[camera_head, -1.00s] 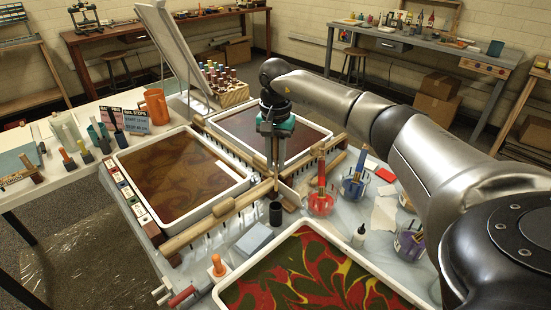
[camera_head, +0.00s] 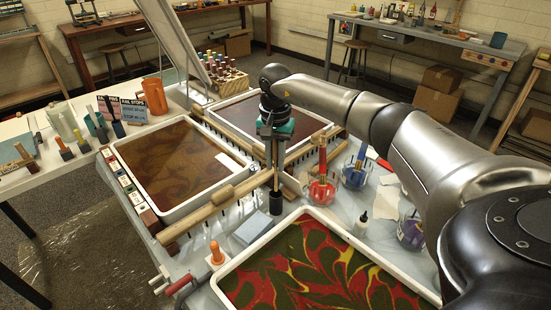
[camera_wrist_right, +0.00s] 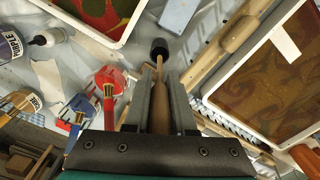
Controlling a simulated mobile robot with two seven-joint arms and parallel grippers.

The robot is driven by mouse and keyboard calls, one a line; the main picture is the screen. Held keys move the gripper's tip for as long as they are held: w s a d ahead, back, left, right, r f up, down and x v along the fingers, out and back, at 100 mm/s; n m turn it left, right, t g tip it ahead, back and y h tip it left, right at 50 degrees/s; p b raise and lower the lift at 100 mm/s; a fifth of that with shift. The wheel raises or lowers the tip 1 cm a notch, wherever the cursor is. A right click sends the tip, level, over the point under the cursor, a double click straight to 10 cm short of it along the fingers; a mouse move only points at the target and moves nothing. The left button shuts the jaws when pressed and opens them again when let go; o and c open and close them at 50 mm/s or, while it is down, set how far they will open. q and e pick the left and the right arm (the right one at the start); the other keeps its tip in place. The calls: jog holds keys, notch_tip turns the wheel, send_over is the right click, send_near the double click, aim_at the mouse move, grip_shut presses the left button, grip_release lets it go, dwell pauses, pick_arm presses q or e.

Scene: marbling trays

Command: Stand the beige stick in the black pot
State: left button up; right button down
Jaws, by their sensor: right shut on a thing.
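My right gripper (camera_head: 270,163) hangs upright over the middle of the work table, shut on the beige stick (camera_wrist_right: 160,105). The stick is slim, with a thicker upper part between the fingers, and points down. The black pot (camera_head: 276,205) is a small dark cylinder standing on the table directly below. It also shows in the wrist view (camera_wrist_right: 159,46), where the stick's thin lower end meets the pot's near edge. I cannot tell whether the tip is above the mouth or just inside. My left gripper is not in view.
Marbling trays surround the spot: a red-green one (camera_head: 237,291) in front, a brown one (camera_head: 166,216) at left and another behind. A wooden rail (camera_head: 222,198) runs close beside the pot. Red (camera_head: 321,192) and blue (camera_head: 353,178) brush jars stand at right. A grey block (camera_head: 251,230) lies front-left.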

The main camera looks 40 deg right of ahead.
aim_at(276, 177)
notch_tip(276, 177, down, 6)
jog(key=b, duration=0.3)
jog(key=shift+r+b, duration=0.15)
jog(key=shift+b, duration=0.2)
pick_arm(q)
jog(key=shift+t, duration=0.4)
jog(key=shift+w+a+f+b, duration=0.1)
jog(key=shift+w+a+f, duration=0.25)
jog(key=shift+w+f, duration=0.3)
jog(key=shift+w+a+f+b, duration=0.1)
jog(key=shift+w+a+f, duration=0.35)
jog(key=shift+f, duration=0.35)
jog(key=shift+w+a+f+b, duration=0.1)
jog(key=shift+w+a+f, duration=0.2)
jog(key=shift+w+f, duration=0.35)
pick_arm(e)
jog(key=shift+f, duration=0.5)
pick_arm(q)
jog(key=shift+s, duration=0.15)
pick_arm(e)
jog(key=shift+c, duration=1)
grip_release()
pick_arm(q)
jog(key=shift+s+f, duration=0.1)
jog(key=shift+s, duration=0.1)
